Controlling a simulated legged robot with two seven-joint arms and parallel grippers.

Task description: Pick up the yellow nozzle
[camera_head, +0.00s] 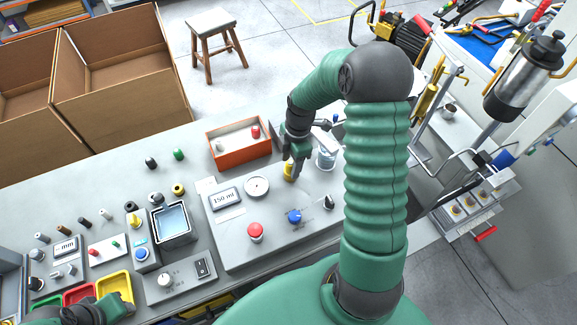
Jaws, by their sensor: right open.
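A small yellow nozzle (288,171) stands on the grey test panel, near its back edge and beside the round white gauge. My right gripper (294,168) reaches down over it from behind and to the right. Its jaws are open, with the fingers right at the nozzle; I cannot tell whether they touch it. The fingers partly hide the nozzle. Part of my left arm's end (85,312) shows at the bottom left edge, and I cannot make out its jaws.
The panel (230,255) carries a 150 ml display (226,198), a red button (255,231) and a blue knob (294,215). An orange tray (240,155) lies behind it. A clear beaker (326,158) stands close right of my right gripper. Small parts crowd the left bench.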

